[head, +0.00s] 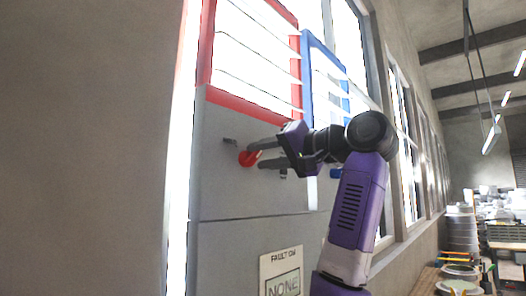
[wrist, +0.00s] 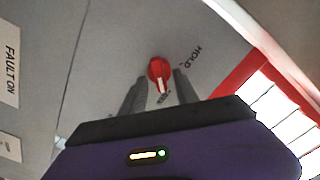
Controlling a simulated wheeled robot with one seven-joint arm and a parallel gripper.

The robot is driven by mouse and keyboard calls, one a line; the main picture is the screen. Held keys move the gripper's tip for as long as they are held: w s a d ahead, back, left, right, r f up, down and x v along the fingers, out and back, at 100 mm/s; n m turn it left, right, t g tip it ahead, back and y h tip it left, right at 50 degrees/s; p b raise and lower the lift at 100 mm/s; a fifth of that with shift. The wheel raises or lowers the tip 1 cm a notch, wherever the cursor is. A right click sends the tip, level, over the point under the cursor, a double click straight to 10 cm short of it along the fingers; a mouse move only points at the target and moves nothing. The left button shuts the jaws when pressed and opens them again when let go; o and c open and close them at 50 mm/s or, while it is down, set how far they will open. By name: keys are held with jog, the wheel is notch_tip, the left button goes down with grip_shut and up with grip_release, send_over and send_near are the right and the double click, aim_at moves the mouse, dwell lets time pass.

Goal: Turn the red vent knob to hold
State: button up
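The red vent knob (head: 247,158) is on the grey panel below the red-framed louvre window. In the wrist view the knob (wrist: 159,68) has a white pointer mark aimed down the picture, towards a small dark label too blurred to read. The word HOLD (wrist: 191,57) is printed to the upper right of the knob, and the pointer is not on it. My gripper (head: 256,155) is open in front of the panel. In the wrist view its two fingers (wrist: 158,78) are apart, one on each side of the knob's lower part. Whether they touch it I cannot tell.
A blue-framed louvre window (head: 322,75) stands right of the red frame (head: 250,104), with a blue knob (head: 335,173) below it, partly behind my arm. A FAULT ON sign (head: 281,270) reading NONE is lower on the panel. Stacked goods (head: 461,235) stand far right.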

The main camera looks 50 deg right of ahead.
grip_shut()
jog(key=shift+n, duration=0.3)
jog(key=n+b, duration=0.1)
jog(key=n, duration=0.2)
jog(key=shift+n, duration=0.3)
jog(key=n+b, duration=0.1)
jog(key=n, duration=0.3)
jog(key=shift+a+n, duration=0.15)
jog(key=shift+n, duration=0.15)
jog(key=n, duration=0.4)
jog(key=shift+a+n+b, duration=0.1)
jog(key=shift+n+b, duration=0.2)
jog(key=shift+b, duration=0.05)
jog(key=shift+a+n, duration=0.15)
jog(key=shift+n, duration=2.05)
grip_release()
